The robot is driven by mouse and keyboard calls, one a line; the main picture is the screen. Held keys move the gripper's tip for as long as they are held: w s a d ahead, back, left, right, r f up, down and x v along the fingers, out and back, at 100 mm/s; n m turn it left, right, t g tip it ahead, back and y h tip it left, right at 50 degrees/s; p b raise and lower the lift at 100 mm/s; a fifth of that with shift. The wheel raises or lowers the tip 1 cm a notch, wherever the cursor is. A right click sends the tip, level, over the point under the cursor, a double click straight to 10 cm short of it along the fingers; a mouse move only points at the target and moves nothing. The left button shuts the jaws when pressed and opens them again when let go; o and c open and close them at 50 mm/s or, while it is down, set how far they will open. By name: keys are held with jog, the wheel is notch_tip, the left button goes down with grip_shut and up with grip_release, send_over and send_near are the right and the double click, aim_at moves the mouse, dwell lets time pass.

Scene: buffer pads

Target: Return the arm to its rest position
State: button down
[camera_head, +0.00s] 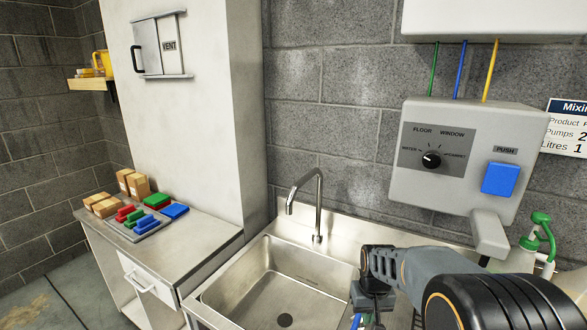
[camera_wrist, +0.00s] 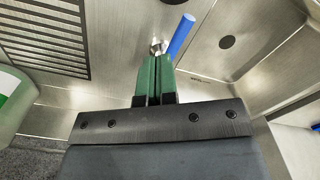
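My arm (camera_head: 420,270) reaches in from the lower right of the head view, over the steel counter right of the sink. Its wrist is at the bottom edge there, and the fingertips are not clearly seen. In the wrist view my gripper (camera_wrist: 157,75) has two green fingers side by side, with only a thin dark line between them. I see nothing held between them. A blue rod (camera_wrist: 181,36) shows just beyond the fingertips on the right; I cannot tell if it touches them.
The sink (camera_head: 285,285) with its tall tap (camera_head: 318,205) is left of my arm. A grey dispenser (camera_head: 465,155) hangs on the wall, with a green-topped bottle (camera_head: 527,252) below it. Coloured pads (camera_head: 148,222) and boxes (camera_head: 132,184) are on the left counter. A slotted grille (camera_wrist: 45,35) shows in the wrist view.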

jog(key=s+a+r+t, duration=0.2)
jog(key=s+r+t, duration=0.2)
jog(key=s+r, duration=0.6)
jog(key=shift+s+r, duration=0.4)
jog(key=shift+s, duration=1.25)
